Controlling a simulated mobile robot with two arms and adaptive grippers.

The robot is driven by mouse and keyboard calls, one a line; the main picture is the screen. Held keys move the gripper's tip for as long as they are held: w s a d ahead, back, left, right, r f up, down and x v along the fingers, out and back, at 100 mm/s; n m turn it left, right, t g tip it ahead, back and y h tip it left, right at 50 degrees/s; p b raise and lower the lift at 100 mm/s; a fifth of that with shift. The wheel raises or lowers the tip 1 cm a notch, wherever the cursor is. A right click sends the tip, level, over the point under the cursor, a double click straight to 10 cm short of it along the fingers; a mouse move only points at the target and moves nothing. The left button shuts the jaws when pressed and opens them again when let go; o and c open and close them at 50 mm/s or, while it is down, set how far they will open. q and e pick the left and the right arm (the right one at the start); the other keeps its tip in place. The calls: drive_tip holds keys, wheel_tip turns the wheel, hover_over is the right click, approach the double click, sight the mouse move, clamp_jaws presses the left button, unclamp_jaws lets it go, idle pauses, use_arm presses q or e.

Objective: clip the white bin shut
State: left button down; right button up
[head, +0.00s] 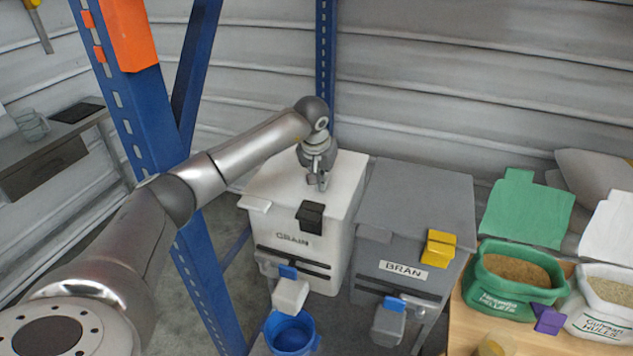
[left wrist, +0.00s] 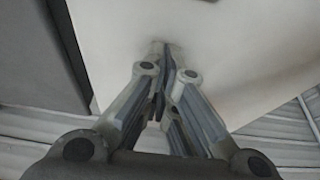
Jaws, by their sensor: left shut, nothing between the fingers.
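The white bin (head: 338,239), labelled GRAIN, stands upright with its pale lid (head: 275,184) lying down over the top. A black clip (head: 311,216) sits at the lid's front edge; I cannot tell whether it is fastened. My left gripper (head: 320,187) is over the lid, behind the clip, with its fingers shut and pointing down. In the left wrist view the closed fingertips (left wrist: 162,52) are close to the pale lid surface (left wrist: 235,50); whether they touch it is unclear. Nothing shows between them. My right gripper is not in view.
A grey BRAN bin (head: 405,245) with a yellow clip (head: 438,247) stands close on the right. A blue post (head: 165,140) rises left. A blue bucket (head: 290,332) is below the white bin's chute. Open sacks (head: 510,285) stand on a wooden table at right.

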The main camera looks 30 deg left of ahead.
sight(318, 195)
use_arm(q)
drive_tip(key=shift+s+d+r+p, duration=0.15)
drive_tip(key=shift+s+p, duration=0.1)
drive_tip(key=shift+s, duration=0.4)
drive_tip(key=shift+s+d+p, duration=0.15)
drive_tip(key=shift+s+p, duration=0.15)
drive_tip(key=shift+s, duration=0.4)
drive_tip(key=shift+s+d+r+p, duration=0.15)
drive_tip(key=shift+s+p, duration=0.1)
drive_tip(key=shift+s, duration=0.4)
drive_tip(key=shift+f, duration=0.15)
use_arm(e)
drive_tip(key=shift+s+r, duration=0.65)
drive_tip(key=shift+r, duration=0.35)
use_arm(q)
drive_tip(key=shift+s+r, duration=0.2)
drive_tip(key=shift+s, duration=0.1)
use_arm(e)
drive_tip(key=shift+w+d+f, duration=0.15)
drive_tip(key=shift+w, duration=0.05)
